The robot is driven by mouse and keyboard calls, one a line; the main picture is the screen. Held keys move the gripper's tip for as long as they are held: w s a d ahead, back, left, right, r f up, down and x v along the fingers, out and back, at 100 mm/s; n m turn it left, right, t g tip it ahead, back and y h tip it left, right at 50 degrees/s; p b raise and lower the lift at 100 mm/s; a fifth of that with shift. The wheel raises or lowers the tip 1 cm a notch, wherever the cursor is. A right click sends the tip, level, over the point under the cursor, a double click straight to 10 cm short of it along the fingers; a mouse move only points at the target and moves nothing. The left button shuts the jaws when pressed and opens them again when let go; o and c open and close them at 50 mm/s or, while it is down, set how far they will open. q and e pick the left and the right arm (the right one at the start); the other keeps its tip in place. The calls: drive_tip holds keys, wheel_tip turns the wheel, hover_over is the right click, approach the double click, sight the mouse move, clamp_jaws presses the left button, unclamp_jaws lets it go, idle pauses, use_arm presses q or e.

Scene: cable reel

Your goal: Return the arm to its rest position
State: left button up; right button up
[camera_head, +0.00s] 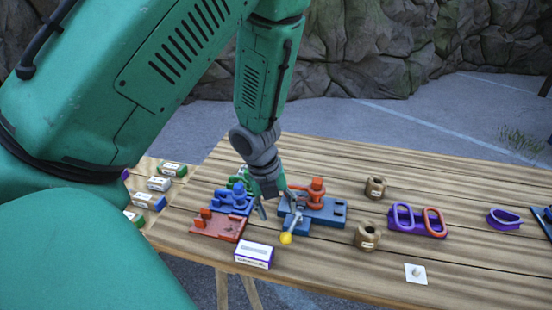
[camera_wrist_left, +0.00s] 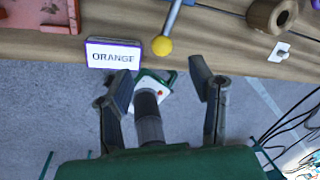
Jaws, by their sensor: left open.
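My left arm is green and comes in from the left in the head view. My left gripper (camera_head: 274,204) hangs over the front part of the wooden table (camera_head: 455,262), among the coloured fixtures. In the left wrist view its two fingers (camera_wrist_left: 160,85) are spread apart with nothing held between them. A grey rod with a yellow ball end (camera_head: 286,238) is close to the gripper in the head view. In the left wrist view the yellow ball (camera_wrist_left: 161,46) lies beyond the fingertips, apart from them. My right gripper is not in view.
A red fixture (camera_head: 218,228), a blue fixture (camera_head: 326,213) and a white box labelled ORANGE (camera_wrist_left: 111,54) crowd the gripper. Brown rings (camera_head: 367,237), a purple holder with red and purple loops (camera_head: 417,229) and a white plate (camera_head: 415,274) are further right.

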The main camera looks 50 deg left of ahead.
use_arm(q)
drive_tip(key=shift+s+a+r, duration=0.1)
drive_tip(key=shift+s+r, duration=0.05)
drive_tip(key=shift+r, duration=0.85)
drive_tip(key=shift+f, duration=0.1)
drive_tip(key=s+d+f+n+h, duration=0.1)
drive_tip(key=s+d+f+n, duration=0.3)
drive_tip(key=f+n, duration=0.3)
drive_tip(key=s+d+f+n, duration=0.4)
drive_tip(key=s+f+n, duration=0.15)
drive_tip(key=n, duration=0.25)
drive_tip(key=s+f+n+g+y, duration=0.2)
drive_tip(key=s+f+n, duration=0.5)
drive_tip(key=s+n, duration=0.4)
wheel_tip(320, 180, down, 13)
drive_tip(key=w+d+m+b, duration=0.1)
drive_tip(key=w+b, duration=0.2)
drive_tip(key=b, duration=1.1)
drive_tip(key=shift+m+t, duration=0.3)
drive_tip(key=shift+t, duration=0.1)
drive_tip(key=shift+r, duration=0.1)
